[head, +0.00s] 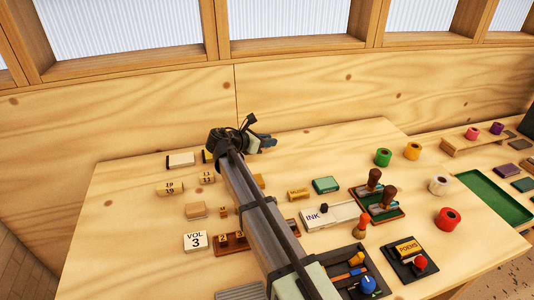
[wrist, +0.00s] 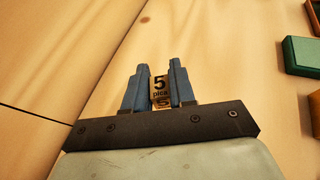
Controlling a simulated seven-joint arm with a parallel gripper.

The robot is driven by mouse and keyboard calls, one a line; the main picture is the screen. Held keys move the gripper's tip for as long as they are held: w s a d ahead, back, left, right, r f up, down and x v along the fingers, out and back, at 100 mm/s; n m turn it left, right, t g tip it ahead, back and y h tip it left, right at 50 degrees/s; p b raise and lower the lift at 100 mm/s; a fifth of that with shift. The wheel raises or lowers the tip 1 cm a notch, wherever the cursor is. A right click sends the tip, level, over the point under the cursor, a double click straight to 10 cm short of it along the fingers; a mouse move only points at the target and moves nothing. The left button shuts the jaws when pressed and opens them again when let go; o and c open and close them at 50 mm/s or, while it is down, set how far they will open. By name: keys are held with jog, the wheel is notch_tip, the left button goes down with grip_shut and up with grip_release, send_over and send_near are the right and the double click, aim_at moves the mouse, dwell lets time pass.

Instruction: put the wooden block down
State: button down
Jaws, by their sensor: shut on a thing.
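The wooden block (wrist: 160,87) is small and tan with "5 pica" printed in black on the side facing the wrist camera. My gripper (wrist: 160,78) is shut on it, with one blue finger on each side. In the head view my gripper (head: 265,141) is near the back edge of the wooden table (head: 128,215), close to the plywood wall. The block cannot be made out there. How high the block is above the table is hard to tell.
A teal box (head: 326,185), a green roll (head: 383,157) and a stamp rack (head: 378,210) stand right. The back strip between gripper and green roll looks clear.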

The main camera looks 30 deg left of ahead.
aim_at(267, 158)
jog(key=shift+f, duration=2.55)
jog(key=c, duration=0.9)
grip_release()
jog(key=shift+f, duration=0.15)
jog(key=shift+c, duration=0.2)
jog(key=shift+r, duration=0.2)
jog(key=v, duration=1.2)
jog(key=shift+d, duration=0.1)
